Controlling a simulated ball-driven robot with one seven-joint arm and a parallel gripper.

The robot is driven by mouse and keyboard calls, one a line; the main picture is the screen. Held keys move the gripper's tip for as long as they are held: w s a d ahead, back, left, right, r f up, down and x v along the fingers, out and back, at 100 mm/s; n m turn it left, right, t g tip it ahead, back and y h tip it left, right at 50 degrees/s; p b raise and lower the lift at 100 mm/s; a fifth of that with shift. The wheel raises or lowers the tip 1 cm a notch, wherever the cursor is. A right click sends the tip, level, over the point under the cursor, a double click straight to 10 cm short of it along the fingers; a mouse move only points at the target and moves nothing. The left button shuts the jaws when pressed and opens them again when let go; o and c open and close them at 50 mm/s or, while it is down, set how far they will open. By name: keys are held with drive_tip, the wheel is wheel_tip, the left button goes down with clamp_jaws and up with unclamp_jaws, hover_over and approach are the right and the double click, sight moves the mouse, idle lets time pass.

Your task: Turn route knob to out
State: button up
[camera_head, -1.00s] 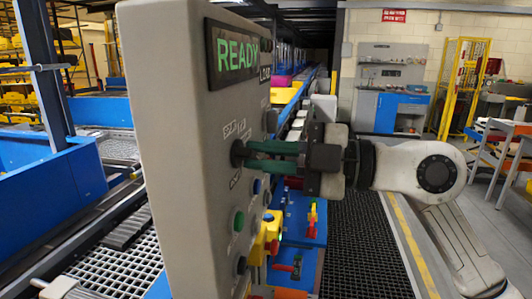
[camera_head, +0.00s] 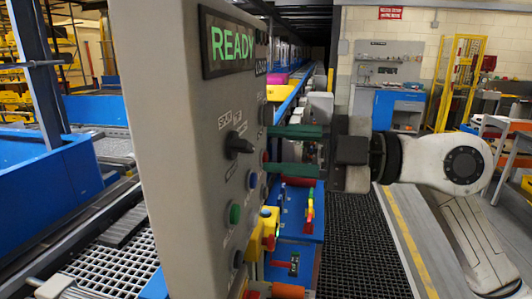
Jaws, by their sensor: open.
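The route knob (camera_head: 238,146) is a dark knob on the face of the grey control panel (camera_head: 160,150). Small white labels surround it; one seems to read SPUR, the others are too small to read surely. I cannot tell exactly which label the knob points to. My gripper (camera_head: 268,149) is to the right of the knob, apart from it. Its two green fingers are spread, one above the other, with nothing between them. The panel's display (camera_head: 233,43) shows READY in green.
Below the knob are a blue button (camera_head: 252,180), a green button (camera_head: 235,213) and a yellow box with a red part (camera_head: 264,233). A blue surface with small coloured parts (camera_head: 300,215) lies behind. A dark grated walkway (camera_head: 365,240) runs to the right.

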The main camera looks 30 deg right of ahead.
drive_tip(key=b+v, duration=0.1)
drive_tip(key=v, duration=0.6)
drive_tip(key=shift+s+d, duration=0.2)
drive_tip(key=shift+s, duration=0.05)
